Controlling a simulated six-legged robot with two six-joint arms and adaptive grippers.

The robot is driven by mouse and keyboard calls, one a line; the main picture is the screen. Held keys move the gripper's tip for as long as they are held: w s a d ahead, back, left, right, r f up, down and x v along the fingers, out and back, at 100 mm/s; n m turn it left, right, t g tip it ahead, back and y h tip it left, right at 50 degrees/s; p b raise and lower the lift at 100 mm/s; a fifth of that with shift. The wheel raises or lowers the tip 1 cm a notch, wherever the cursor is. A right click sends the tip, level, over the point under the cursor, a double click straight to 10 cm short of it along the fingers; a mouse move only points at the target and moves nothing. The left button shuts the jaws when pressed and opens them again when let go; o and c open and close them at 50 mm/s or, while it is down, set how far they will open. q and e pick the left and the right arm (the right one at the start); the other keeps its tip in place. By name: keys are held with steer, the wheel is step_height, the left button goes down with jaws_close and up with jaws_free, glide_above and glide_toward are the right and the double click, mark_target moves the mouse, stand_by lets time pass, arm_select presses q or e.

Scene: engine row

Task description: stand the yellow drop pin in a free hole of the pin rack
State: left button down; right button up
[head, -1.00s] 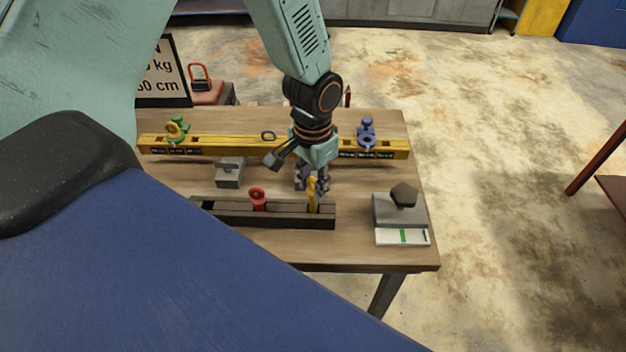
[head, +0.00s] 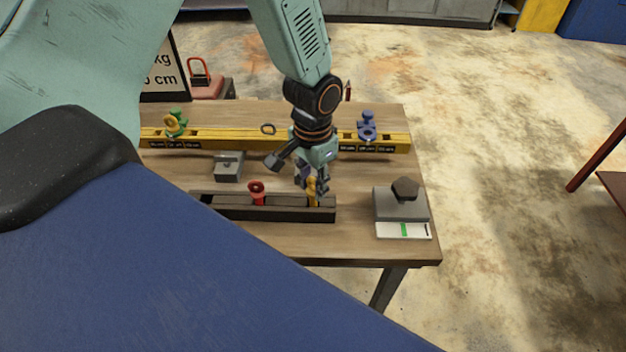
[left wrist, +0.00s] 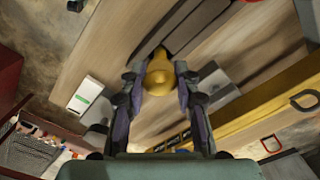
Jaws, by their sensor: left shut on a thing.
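The yellow drop pin (head: 312,189) is upright at the right end of the dark pin rack (head: 285,213). Its lower end appears to be at or in the rack, but I cannot tell how deep it sits. My left gripper (head: 311,182) is shut on the pin near its top. In the left wrist view the pin's round yellow head (left wrist: 159,75) lies between the two fingers, with the dark rack (left wrist: 190,25) beyond it. A red pin (head: 257,192) stands in the rack to the left. My right gripper does not show.
A yellow beam (head: 215,139) lies across the back of the table (head: 365,235), with a green-and-yellow piece (head: 176,123) and a blue piece (head: 367,128) on it. A grey block (head: 228,167) is behind the rack. A grey device (head: 400,206) stands at right.

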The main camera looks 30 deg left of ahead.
arm_select(q)
steer(key=shift+f+b, duration=0.3)
steer(key=shift+f, duration=0.35)
steer(key=c, duration=0.9)
jaws_free()
steer(key=shift+r, duration=0.1)
step_height(320, 180, up, 12)
steer(key=shift+f, duration=0.1)
